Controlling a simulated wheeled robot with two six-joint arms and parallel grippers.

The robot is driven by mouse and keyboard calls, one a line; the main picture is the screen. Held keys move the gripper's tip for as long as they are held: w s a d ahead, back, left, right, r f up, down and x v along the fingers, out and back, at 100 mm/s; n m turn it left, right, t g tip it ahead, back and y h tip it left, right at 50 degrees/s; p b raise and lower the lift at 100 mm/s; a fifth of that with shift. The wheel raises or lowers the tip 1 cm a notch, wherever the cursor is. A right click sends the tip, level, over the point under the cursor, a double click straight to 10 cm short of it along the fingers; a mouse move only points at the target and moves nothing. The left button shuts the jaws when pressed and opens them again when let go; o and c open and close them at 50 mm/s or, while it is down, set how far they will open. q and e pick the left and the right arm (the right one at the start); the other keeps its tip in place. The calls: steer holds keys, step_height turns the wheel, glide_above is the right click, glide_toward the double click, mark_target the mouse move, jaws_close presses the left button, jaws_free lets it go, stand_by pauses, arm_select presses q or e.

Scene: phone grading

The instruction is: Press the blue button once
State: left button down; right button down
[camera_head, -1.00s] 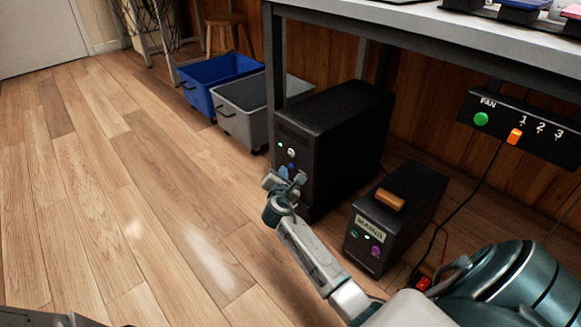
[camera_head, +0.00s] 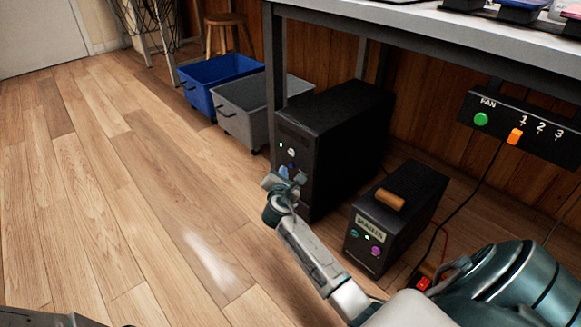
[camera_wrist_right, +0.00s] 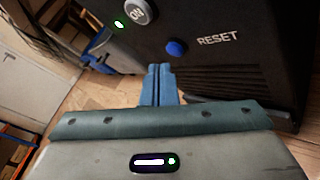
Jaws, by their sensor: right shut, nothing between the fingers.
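The blue button (camera_wrist_right: 177,48) is round and sits on the front of a black tower case (camera_head: 345,130), beside the word RESET. My right gripper (camera_head: 290,174) is at the lower front of this case in the head view. In the right wrist view its two blue fingers (camera_wrist_right: 160,70) are shut together with nothing between them. Their tips appear just below and left of the button, and a small gap shows between them in the picture. I cannot tell the depth between them. In the head view the gripper crowds the button's area. My left gripper is not in view.
A grey ON button (camera_wrist_right: 138,13) with a green light is above left of the blue one. A smaller black box (camera_head: 415,200) with a handle stands right of the case. A fan switch panel (camera_head: 540,135) hangs under the table (camera_head: 430,30). Grey (camera_head: 235,125) and blue bins (camera_head: 200,92) stand behind.

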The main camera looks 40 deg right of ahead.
steer(key=shift+d, duration=0.15)
steer(key=shift+d+p, duration=0.25)
steer(key=shift+p, duration=0.15)
steer(key=shift+w+d, duration=0.1)
steer(key=shift+d, duration=0.35)
stand_by(0.8)
steer(key=shift+a, duration=0.1)
steer(key=shift+a+p, duration=0.45)
steer(key=shift+a, duration=0.3)
steer(key=shift+a, duration=0.1)
